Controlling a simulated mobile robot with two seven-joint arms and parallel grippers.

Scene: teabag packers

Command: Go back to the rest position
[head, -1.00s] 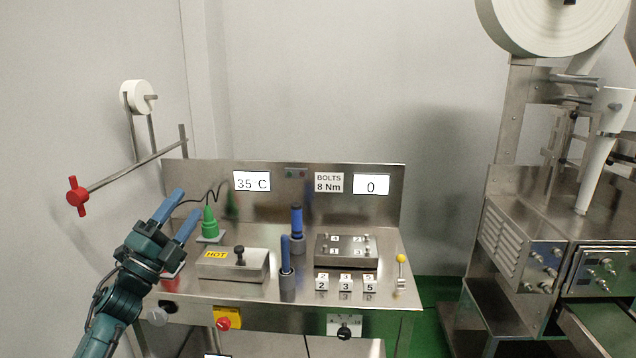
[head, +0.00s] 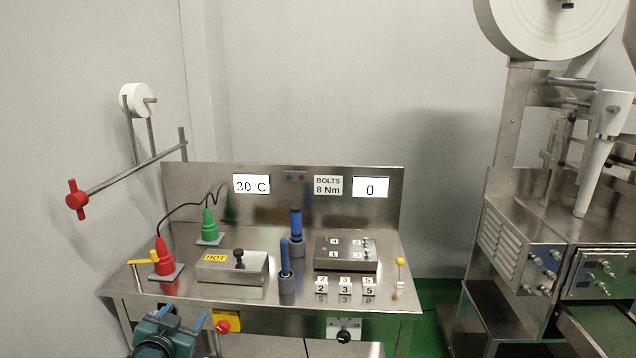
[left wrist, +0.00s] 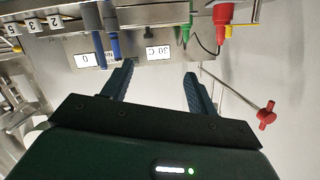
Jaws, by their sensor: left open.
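My left gripper (head: 182,318) is low in the head view, in front of the steel bench's (head: 330,300) front edge, left of the middle. It is open and empty. The left wrist view shows its two blue-grey fingers (left wrist: 152,85) spread apart with nothing between them; that view is upside down. My right gripper is not in view. A red plug-like piece (head: 164,258) stands on a grey plate at the bench's left end, and a green one (head: 209,222) stands behind it. A dark cable joins them.
The bench holds a steel block marked HOT (head: 222,268), two blue-handled tools (head: 285,255), a bolt plate (head: 346,262), numbered white blocks (head: 345,285) and a yellow-knobbed lever (head: 400,270). A red-handled rod (head: 77,199) sticks out at left. A large machine (head: 540,225) stands at right.

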